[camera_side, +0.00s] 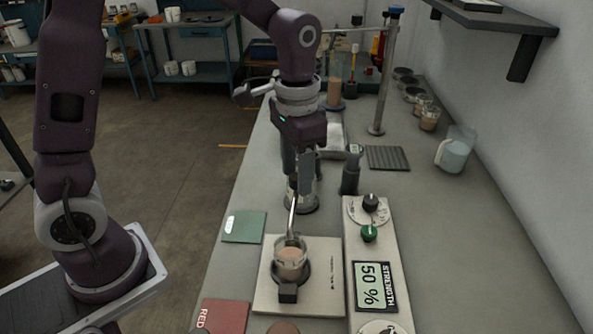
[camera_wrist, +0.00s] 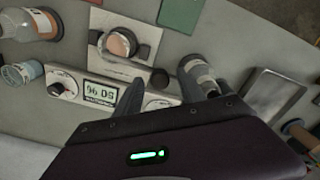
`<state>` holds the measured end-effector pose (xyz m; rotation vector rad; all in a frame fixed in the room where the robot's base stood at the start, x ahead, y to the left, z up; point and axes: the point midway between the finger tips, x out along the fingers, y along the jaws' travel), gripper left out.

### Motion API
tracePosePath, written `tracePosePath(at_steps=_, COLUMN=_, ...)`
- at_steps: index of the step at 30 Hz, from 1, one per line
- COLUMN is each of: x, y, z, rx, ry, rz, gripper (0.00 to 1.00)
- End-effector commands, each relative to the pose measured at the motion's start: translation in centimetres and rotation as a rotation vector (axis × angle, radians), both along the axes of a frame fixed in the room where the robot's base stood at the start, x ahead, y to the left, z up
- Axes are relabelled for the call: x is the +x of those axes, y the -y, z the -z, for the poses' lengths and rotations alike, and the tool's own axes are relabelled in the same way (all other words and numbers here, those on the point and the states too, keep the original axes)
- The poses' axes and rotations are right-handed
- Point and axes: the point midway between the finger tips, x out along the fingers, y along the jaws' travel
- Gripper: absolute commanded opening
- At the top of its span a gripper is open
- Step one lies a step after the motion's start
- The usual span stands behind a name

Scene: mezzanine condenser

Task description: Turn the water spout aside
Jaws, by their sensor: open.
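A thin bent metal tube (camera_side: 292,213), which looks like the water spout, comes down beside a dark grey cylinder (camera_side: 302,195) and ends just behind and above a glass cup (camera_side: 290,258) of brown liquid. The cup stands on a pale plate (camera_side: 326,290); it also shows in the wrist view (camera_wrist: 122,42). My gripper (camera_side: 297,178) is open, pointing down over the cylinder and the tube's upper end. Its fingers overlap these in the side view, so I cannot tell whether they touch. The tube is not clear in the wrist view.
A control panel (camera_side: 386,250) with knobs and a "50 %" display lies right of the plate. A black upright handle (camera_side: 350,175) and a metal stand (camera_side: 378,125) are behind. A glass jug (camera_side: 456,150) stands at the right. Green (camera_side: 244,226) and red (camera_side: 224,316) pads lie left.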

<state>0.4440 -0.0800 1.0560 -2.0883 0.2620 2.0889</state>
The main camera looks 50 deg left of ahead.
Motion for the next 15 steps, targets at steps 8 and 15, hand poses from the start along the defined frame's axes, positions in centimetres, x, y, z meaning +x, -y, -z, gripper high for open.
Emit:
tracePosePath(at_steps=8, x=-0.03, y=-0.01, z=0.38, rx=0.000, ry=0.000, rz=-0.001, gripper=0.47)
tracePosePath(at_steps=15, x=-0.03, y=-0.01, z=0.34, rx=0.000, ry=0.000, rz=-0.001, gripper=0.00)
